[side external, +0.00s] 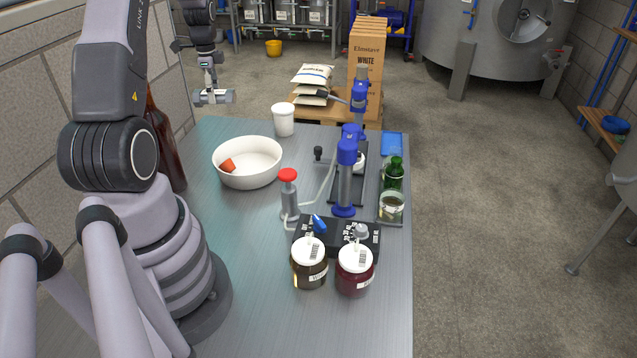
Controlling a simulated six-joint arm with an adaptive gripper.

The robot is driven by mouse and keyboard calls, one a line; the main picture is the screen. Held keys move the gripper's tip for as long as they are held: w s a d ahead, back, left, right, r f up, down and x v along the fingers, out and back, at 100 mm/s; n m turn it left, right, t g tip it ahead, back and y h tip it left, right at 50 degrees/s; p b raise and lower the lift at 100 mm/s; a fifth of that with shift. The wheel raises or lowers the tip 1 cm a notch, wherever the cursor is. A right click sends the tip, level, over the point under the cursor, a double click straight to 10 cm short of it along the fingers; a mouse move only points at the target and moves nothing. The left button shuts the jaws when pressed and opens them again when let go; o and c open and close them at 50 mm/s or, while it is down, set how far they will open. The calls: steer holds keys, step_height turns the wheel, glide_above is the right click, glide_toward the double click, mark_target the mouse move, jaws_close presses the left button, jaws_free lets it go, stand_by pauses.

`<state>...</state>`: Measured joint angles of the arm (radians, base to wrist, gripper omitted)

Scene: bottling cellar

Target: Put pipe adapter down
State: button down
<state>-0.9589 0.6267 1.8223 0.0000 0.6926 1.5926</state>
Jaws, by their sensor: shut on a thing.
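My gripper (211,88) hangs pointing down at the upper left, small in the picture, beyond or above the far left end of the steel table. It appears shut on a grey, sideways-lying piece (222,97), which looks like the pipe adapter. The fingers and the piece are too small to separate clearly. The piece shows above the table's far edge in the picture, apart from the table top. I cannot tell its exact height.
The steel table (235,300) holds a white bowl (262,172) with an orange-red piece (228,165), a white tub (284,121), a brown bottle (166,140), a blue-and-grey bench device (347,170), two jars (354,272) and a green bottle (393,176).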

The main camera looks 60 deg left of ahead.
step_height(320, 180, up, 6)
steer(key=shift+f, duration=0.15)
steer(key=w+d+m, duration=0.4)
steer(key=w+d, duration=0.5)
steer(key=d, duration=0.3)
steer(key=w+d+m, duration=0.3)
steer(key=d+m, duration=0.5)
steer(key=d, duration=1.4)
steer(key=m, duration=1.2)
glide_above(332, 347)
step_height(332, 347, down, 24)
steer(key=shift+f, duration=0.1)
